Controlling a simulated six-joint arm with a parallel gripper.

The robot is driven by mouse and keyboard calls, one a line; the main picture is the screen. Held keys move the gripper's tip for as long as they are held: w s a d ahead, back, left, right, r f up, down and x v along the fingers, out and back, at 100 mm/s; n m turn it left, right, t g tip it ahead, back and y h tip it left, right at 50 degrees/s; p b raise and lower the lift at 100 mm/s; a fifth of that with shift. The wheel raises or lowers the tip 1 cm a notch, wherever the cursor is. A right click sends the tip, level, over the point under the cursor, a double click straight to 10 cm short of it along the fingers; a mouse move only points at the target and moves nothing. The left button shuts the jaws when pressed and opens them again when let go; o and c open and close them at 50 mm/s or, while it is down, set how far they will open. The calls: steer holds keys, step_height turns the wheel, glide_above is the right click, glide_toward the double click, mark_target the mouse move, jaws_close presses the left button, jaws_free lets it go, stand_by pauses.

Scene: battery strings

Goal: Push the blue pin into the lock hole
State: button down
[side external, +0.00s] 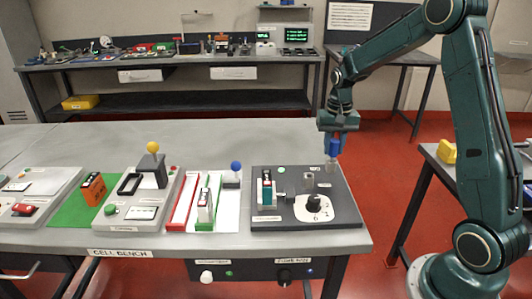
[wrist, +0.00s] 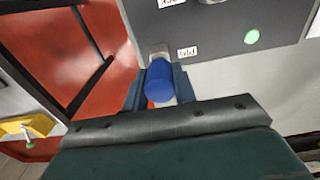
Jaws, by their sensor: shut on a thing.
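The blue pin (side external: 333,147) is upright between the fingers of my gripper (side external: 334,155), over the far right corner of the dark panel (side external: 270,228). In the wrist view the blue pin's head (wrist: 159,84) sits between both fingers, which are shut on it. A pale grey piece (side external: 331,167) shows just below the pin; I cannot tell whether it is the pin's shaft or a block on the panel. In the wrist view, a small label (wrist: 187,52) lies beside the pin on the panel. The lock hole itself is hidden, and I cannot tell whether the pin's tip is in it.
The panel also carries a black dial on a white plate (side external: 313,208), a small grey bracket (side external: 308,181) and a teal-and-red block (side external: 266,190). Left of it stand a blue-knobbed lever (side external: 235,168), red and green trays and an orange battery (side external: 93,189). The bench's back strip is clear.

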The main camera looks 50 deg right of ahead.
steer(key=shift+r, duration=1.5)
stand_by(0.8)
steer(key=shift+r, duration=2.4)
steer(key=a, duration=1)
steer(key=shift+w+a+r, duration=0.35)
steer(key=shift+f, duration=0.15)
steer(key=shift+f, duration=2.75)
steer(key=shift+f, duration=0.35)
